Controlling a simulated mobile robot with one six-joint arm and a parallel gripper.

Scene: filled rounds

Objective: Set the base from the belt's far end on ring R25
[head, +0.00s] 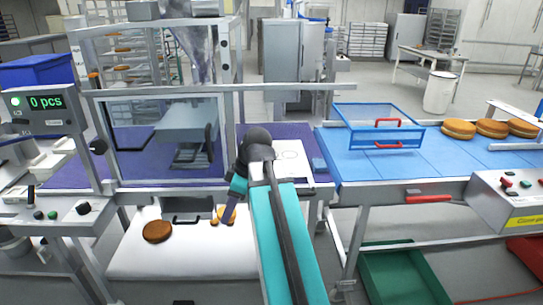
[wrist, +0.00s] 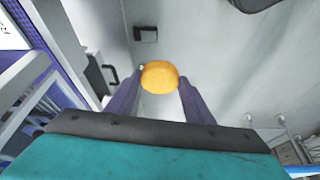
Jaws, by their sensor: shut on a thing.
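My gripper (wrist: 162,80) is shut on a round golden base (wrist: 159,76), held between the two purple fingertips. In the head view my gripper (head: 225,212) is low, in front of the purple belt, and the held base (head: 230,214) is partly hidden by a finger. Behind it is a white surface with another brown round (head: 157,231) on the left. A white sheet with ring outlines (head: 292,157) lies on the purple belt, partly covered by my arm. I cannot read any ring label, so I cannot tell which is R25.
A blue belt (head: 360,165) on the right carries a blue open frame (head: 350,125) with red handles and several brown rounds (head: 458,129). A clear guard (head: 165,130) stands over the purple belt (head: 75,172). A green crate (head: 405,275) is on the floor.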

